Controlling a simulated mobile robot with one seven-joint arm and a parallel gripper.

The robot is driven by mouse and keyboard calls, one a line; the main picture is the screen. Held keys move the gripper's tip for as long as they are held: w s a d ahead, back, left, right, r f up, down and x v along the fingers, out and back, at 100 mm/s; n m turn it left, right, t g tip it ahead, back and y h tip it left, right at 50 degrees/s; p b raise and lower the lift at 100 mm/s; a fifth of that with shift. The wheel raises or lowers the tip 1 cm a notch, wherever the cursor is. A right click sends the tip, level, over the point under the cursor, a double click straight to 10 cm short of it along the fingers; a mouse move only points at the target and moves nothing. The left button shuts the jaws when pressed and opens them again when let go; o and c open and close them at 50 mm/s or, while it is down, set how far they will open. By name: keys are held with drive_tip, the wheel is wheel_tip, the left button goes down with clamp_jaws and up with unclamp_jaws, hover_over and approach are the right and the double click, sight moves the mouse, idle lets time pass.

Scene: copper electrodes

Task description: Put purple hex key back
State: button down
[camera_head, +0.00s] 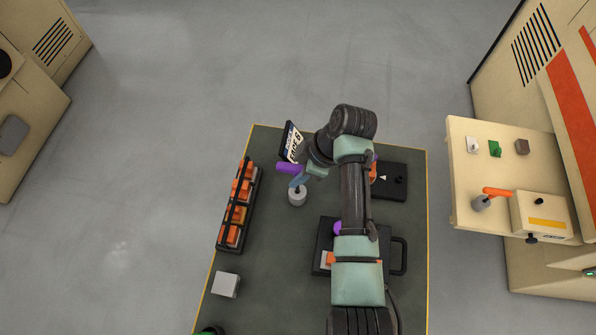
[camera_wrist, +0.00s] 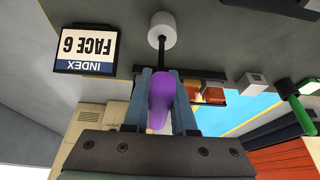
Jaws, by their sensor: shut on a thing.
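My gripper (camera_head: 299,178) is shut on the purple handle of the hex key (camera_head: 288,168), over the left part of the dark table. In the wrist view, the purple hex key (camera_wrist: 161,95) sits between the two blue-grey fingers (camera_wrist: 160,110). Its dark shaft points away from the gripper to a pale grey round holder (camera_wrist: 162,27). The shaft meets or overlaps the holder's end; I cannot tell how deep it goes. In the head view, the grey holder (camera_head: 297,198) stands on the table just below the gripper.
A black rack (camera_head: 229,226) of orange blocks lies at left. A "FACE 6" sign (camera_wrist: 84,53) stands near the holder. A black tray with a handle (camera_head: 399,256), a black plate (camera_head: 392,187) and a grey cube (camera_head: 226,284) also occupy the table. Open floor lies left.

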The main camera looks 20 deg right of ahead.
sight(298, 191)
drive_tip(key=shift+f+b, duration=1.6)
drive_tip(key=shift+f, duration=0.6)
unclamp_jaws()
drive_tip(key=shift+r, duration=0.15)
drive_tip(key=shift+p+v, duration=4.3)
drive_tip(key=shift+v, duration=0.65)
